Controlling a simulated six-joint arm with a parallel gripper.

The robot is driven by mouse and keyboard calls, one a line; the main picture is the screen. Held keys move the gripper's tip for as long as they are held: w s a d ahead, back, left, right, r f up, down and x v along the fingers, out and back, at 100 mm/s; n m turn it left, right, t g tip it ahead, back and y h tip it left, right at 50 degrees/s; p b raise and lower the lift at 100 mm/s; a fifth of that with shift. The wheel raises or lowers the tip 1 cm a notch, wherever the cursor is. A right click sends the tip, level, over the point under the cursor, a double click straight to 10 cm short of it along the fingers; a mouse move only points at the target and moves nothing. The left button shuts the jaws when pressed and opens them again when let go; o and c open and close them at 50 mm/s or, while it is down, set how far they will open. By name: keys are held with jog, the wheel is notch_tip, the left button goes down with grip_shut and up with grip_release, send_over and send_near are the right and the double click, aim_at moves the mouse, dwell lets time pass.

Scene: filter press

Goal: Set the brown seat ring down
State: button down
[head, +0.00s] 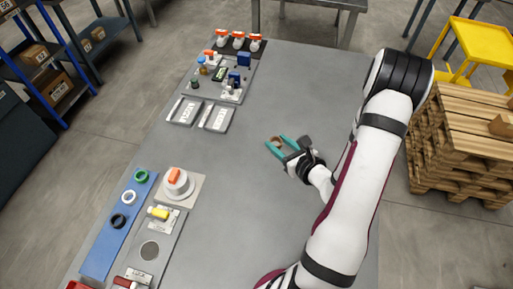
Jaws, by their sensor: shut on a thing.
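The brown seat ring (277,141) shows as a small brown shape between the teal fingers of my gripper (276,146). My gripper is shut on it, over the bare middle of the grey table (240,190). I cannot tell how high the ring is above the table. A blue mat (97,262) at the lower left bears a green ring (141,176), a white ring (128,197) and a black ring (117,221) in a row.
Right of the mat is a white round fixture (178,186) with an orange top on a square plate. Below it, a grey plate (167,246) bears a yellow-handled part (158,213). Two trays (214,120) and several small items stand at the back left. The table's middle is clear.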

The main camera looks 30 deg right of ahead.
send_over(259, 157)
notch_tip(259, 157, down, 4)
jog(key=shift+s+d+r, duration=0.1)
jog(key=shift+r, duration=0.15)
notch_tip(259, 157, down, 4)
jog(key=shift+c, duration=2)
grip_release()
